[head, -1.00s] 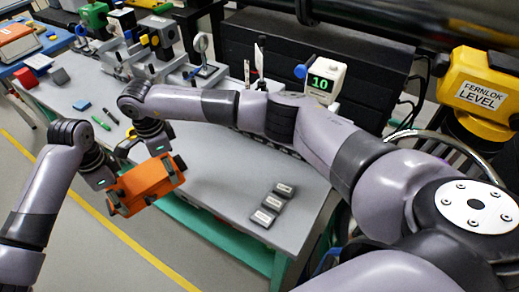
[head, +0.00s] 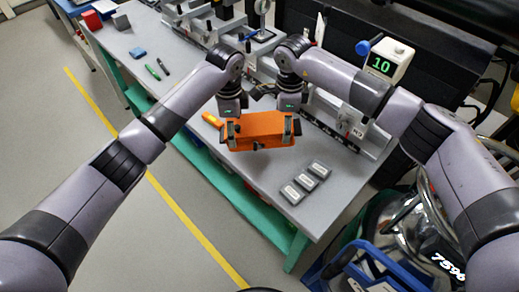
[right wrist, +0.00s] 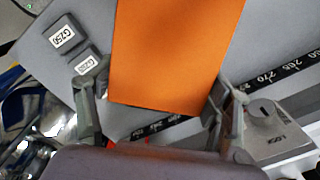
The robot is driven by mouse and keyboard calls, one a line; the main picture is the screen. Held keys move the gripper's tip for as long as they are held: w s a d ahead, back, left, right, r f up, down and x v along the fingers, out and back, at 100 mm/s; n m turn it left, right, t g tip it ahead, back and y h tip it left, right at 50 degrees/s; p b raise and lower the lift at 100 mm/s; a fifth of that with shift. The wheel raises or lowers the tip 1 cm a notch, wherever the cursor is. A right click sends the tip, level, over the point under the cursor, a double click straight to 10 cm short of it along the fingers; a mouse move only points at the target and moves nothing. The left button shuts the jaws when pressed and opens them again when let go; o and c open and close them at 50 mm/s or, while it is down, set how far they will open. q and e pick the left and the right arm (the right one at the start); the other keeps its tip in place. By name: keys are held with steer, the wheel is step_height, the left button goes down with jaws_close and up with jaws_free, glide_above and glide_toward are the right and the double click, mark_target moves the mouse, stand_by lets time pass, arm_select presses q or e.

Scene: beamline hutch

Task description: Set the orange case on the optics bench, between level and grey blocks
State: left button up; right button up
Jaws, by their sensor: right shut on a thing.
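The orange case (head: 259,131) is held level between my two grippers, over the front part of the optics bench (head: 240,172); the height of any gap under it is hard to tell. My left gripper (head: 232,125) is on its left end and my right gripper (head: 289,124) on its right end, fingers astride it. In the right wrist view the case (right wrist: 178,50) lies between the right fingers (right wrist: 165,112). Several grey blocks with white labels (head: 306,181) lie to the right of the case. A small orange item (head: 212,120), possibly the level, lies left of it, partly hidden.
A rail with optics mounts (head: 225,32) runs along the back of the bench. Pens (head: 157,69) and a blue block (head: 138,53) lie at the left. A steel vessel and blue frame (head: 375,270) stand right of the bench. Bare bench surrounds the grey blocks.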

arm_select(q)
steer(key=shift+f, duration=0.15)
arm_select(e)
steer(key=shift+f, duration=0.15)
